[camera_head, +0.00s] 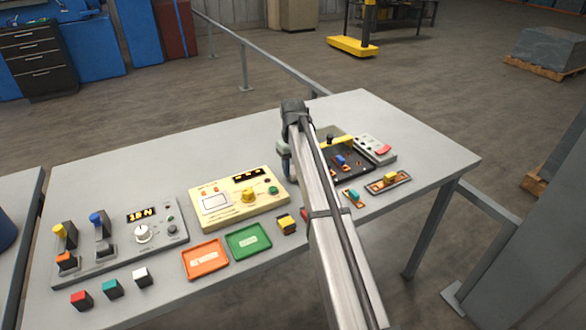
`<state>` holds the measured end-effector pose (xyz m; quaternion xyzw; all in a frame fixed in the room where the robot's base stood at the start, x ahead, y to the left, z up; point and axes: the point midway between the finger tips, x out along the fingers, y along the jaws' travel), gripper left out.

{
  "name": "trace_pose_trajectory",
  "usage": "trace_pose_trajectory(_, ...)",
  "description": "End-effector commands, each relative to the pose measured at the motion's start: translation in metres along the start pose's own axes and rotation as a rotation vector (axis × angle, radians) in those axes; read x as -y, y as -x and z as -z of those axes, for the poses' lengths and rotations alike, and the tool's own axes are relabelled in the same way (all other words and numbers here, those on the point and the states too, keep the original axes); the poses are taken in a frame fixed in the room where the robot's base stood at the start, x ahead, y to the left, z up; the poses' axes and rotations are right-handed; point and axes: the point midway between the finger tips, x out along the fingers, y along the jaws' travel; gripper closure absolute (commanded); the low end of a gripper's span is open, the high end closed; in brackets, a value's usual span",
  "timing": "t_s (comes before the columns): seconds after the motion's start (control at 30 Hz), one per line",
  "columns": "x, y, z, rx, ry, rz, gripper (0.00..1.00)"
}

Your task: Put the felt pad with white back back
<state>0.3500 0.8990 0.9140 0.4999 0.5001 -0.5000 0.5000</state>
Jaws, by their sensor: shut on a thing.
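My gripper (288,176) hangs below the end of my arm, just right of the cream panel. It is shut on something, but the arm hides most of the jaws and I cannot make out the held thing. I cannot pick out a felt pad with a white back for certain. A white-topped block (141,275) stands at the front left of the table, beside a teal block (112,288) and a red block (81,299). A yellow-and-black block (287,224) stands in front of the cream panel (238,198).
On the grey table (330,108) are an orange tray (205,260), a green tray (248,242), a grey panel with two upright stands (120,240), and a dark board (352,168) with small parts. A grey box with a red switch (375,149) stands right. The back left is clear.

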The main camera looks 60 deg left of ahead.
Motion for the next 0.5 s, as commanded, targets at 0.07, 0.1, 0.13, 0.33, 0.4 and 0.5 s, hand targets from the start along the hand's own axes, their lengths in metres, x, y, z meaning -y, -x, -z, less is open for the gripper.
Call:
trace_pose_trajectory(0.07, 0.0001, -0.0061, -0.0003, 0.000, 0.000, 0.000, 0.97)
trace_pose_trajectory(0.1, 0.0000, -0.0067, -0.0001, 0.000, 0.000, 0.000, 0.97)
trace_pose_trajectory(0.13, 0.0000, -0.0065, 0.0000, 0.000, 0.000, 0.000, 0.97)
trace_pose_trajectory(0.33, 0.0000, -0.0064, 0.0000, 0.000, 0.000, 0.000, 0.97)
trace_pose_trajectory(0.4, 0.0000, -0.0080, -0.0001, 0.000, 0.000, 0.000, 0.97)
trace_pose_trajectory(0.5, 0.0000, -0.0088, 0.0000, 0.000, 0.000, 0.000, 0.54)
